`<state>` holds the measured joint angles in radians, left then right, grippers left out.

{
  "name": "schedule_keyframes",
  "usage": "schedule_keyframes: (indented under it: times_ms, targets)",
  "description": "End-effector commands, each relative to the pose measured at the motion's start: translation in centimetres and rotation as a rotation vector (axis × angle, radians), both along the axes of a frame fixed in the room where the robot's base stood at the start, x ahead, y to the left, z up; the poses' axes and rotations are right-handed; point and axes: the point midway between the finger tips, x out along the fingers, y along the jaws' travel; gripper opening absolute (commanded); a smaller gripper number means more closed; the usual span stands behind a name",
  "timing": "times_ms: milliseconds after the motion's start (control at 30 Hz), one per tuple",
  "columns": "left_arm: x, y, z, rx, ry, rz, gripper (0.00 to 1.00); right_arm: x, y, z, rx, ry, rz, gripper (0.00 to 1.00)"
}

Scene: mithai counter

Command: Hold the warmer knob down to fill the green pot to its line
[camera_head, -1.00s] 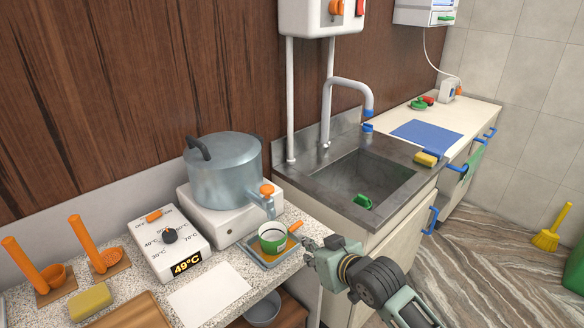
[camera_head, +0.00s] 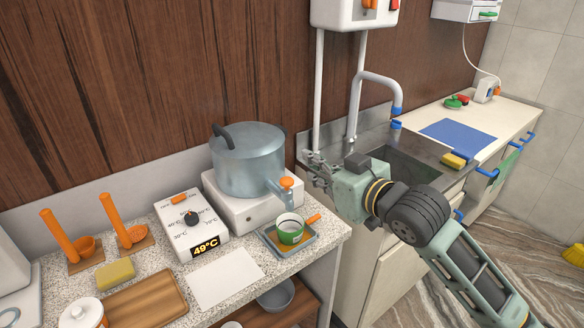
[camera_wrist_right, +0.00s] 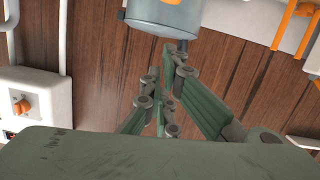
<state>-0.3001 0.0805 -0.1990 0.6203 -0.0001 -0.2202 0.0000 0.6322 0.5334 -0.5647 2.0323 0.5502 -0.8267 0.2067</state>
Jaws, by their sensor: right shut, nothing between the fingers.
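The green pot (camera_head: 290,230), a small green cup with a white rim and orange handle, stands on a small tray (camera_head: 271,243) at the counter's front right. Above it is the tap of the grey metal warmer (camera_head: 247,163), topped by an orange knob (camera_head: 287,182). The warmer sits on a white base. My right gripper (camera_head: 310,160) is shut and empty, held in the air to the right of the knob and apart from it. In the right wrist view its fingers (camera_wrist_right: 168,100) show closed, with the warmer (camera_wrist_right: 165,12) upside down beyond. The pot's fill line is too small to tell. My left gripper is out of view.
A control box (camera_head: 191,227) reading 49°C stands left of the warmer. The sink (camera_head: 400,170) is behind my right arm.

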Motion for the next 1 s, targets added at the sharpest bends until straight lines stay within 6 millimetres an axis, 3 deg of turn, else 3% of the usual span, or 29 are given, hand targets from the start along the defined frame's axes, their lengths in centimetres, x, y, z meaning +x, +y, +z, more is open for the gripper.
schedule_keyframes:
  times_ms: [500,700,1000]
  targets:
    - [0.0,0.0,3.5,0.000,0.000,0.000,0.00,7.6,5.2,-1.9,-0.002,0.003,0.000,0.00]
    - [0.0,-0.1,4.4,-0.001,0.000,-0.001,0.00,7.7,4.9,-4.7,-0.001,0.003,-0.001,0.00]
    - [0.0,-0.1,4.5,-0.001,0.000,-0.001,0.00,7.8,4.9,-5.7,-0.002,-0.001,0.000,0.00]
